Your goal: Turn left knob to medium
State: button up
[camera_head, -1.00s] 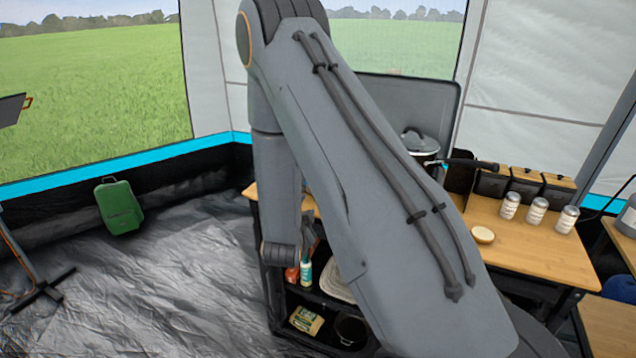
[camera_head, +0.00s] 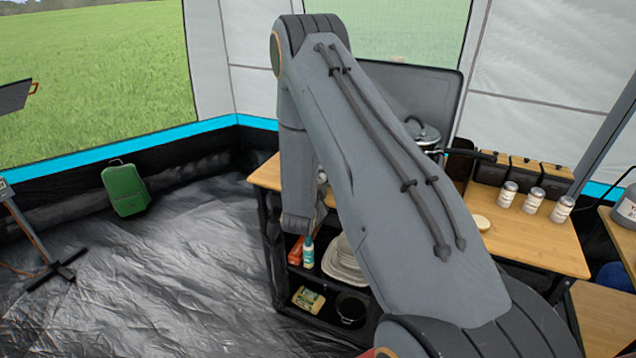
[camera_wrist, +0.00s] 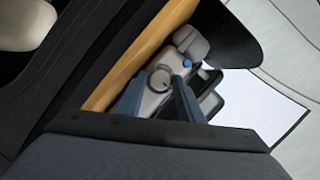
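In the wrist view a round grey knob (camera_wrist: 160,79) sits on the light grey front of the stove (camera_wrist: 149,101). The two blue-grey fingers of my gripper (camera_wrist: 158,84) are apart, one on each side of the knob in the picture. I cannot tell whether they touch it or how far off it is. A small blue round part (camera_wrist: 187,62) shows to the right of the knob. In the head view my arm covers the stove front, the knob and my gripper. A pot with a lid (camera_head: 421,133) shows behind the arm.
The wooden table (camera_head: 535,239) holds several jars (camera_head: 533,200), dark boxes (camera_head: 524,171) and a pale round item (camera_head: 482,223) right of my arm. Plates (camera_head: 341,262) stand on the shelf below.

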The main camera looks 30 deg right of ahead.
jog(key=c, duration=0.8)
jog(key=shift+n, duration=0.3)
jog(key=n+g+b, duration=0.1)
jog(key=n, duration=0.2)
jog(key=shift+w+a+g+h+b, duration=0.1)
jog(key=shift+w+g+h+b, duration=0.05)
jog(key=shift+g+h+b, duration=0.25)
jog(key=n+g+h+b, duration=0.1)
jog(key=n, duration=0.2)
jog(key=shift+a+n+g, duration=0.1)
jog(key=shift+n+g, duration=0.2)
jog(key=n+g+b, duration=0.1)
jog(key=n, duration=0.1)
jog(key=n+h+b, duration=0.1)
jog(key=n, duration=0.1)
jog(key=shift+w+f+n+g+h, duration=0.1)
jog(key=shift+w+n+g+h, duration=0.1)
jog(key=shift+n+g+h, duration=0.15)
jog(key=n+g+h+b, duration=0.1)
jog(key=n+h, duration=0.1)
jog(key=n, duration=0.2)
jog(key=shift+f+b, duration=0.15)
jog(key=shift+b, duration=0.25)
jog(key=shift+n, duration=0.35)
